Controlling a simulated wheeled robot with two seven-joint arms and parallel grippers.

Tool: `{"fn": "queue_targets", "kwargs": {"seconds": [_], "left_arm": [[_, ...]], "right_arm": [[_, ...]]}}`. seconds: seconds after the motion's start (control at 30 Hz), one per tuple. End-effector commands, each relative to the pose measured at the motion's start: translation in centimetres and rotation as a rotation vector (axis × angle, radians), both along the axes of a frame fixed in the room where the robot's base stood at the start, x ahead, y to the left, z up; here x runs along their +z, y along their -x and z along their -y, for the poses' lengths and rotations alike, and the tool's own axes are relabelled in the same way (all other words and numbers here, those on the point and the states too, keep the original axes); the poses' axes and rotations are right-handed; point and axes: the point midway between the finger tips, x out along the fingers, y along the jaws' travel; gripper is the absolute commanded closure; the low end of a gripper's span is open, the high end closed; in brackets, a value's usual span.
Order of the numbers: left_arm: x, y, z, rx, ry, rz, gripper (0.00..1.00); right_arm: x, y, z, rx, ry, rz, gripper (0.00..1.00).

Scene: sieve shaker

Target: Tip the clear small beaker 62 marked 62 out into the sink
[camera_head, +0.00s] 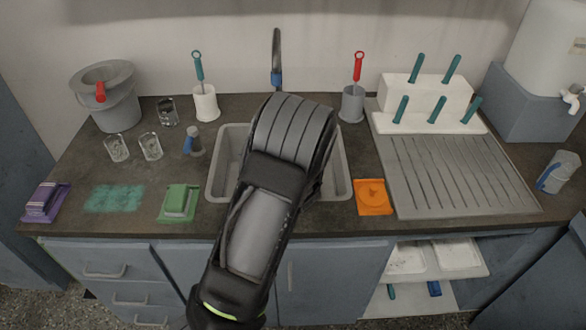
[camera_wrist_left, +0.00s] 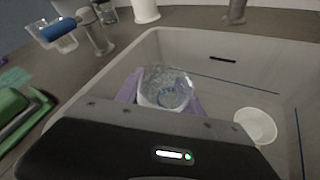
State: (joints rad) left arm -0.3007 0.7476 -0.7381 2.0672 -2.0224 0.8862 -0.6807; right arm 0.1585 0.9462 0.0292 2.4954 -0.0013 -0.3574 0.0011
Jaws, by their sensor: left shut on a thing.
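A clear small beaker (camera_wrist_left: 165,86) with blue marks sits between the pale purple fingers of my left gripper (camera_wrist_left: 163,100), which is shut on it. The marks are too small to read as a number. The beaker is over the grey sink basin (camera_wrist_left: 220,75); I cannot tell exactly how far it is tilted. In the head view my left arm crosses the sink (camera_head: 222,170) and hides the gripper and beaker. My right gripper is in neither view.
Clear glasses (camera_head: 117,148) (camera_head: 150,146) (camera_head: 167,111) stand left of the sink, near a blue-and-grey item (camera_head: 193,142) and a green sponge (camera_head: 179,202). A tap (camera_head: 277,70) rises behind. An orange item (camera_head: 373,197) and drying rack (camera_head: 455,175) are right. A white round thing (camera_wrist_left: 256,126) is in the basin.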

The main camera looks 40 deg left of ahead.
Motion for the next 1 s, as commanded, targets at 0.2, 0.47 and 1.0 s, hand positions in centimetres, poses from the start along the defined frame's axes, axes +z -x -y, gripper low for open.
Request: {"fn": "queue_targets", "kwargs": {"seconds": [0.2,0.47,1.0], "left_arm": [[0.2,-0.2,0.1,-0.001,-0.016,-0.019,1.0],[0.3,-0.4,0.3,-0.002,-0.033,-0.043,1.0],[0.6,-0.7,0.6,-0.001,-0.07,-0.089,1.0]], "right_arm": [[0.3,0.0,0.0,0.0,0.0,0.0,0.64],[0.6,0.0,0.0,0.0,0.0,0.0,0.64],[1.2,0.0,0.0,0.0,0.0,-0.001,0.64]]}}
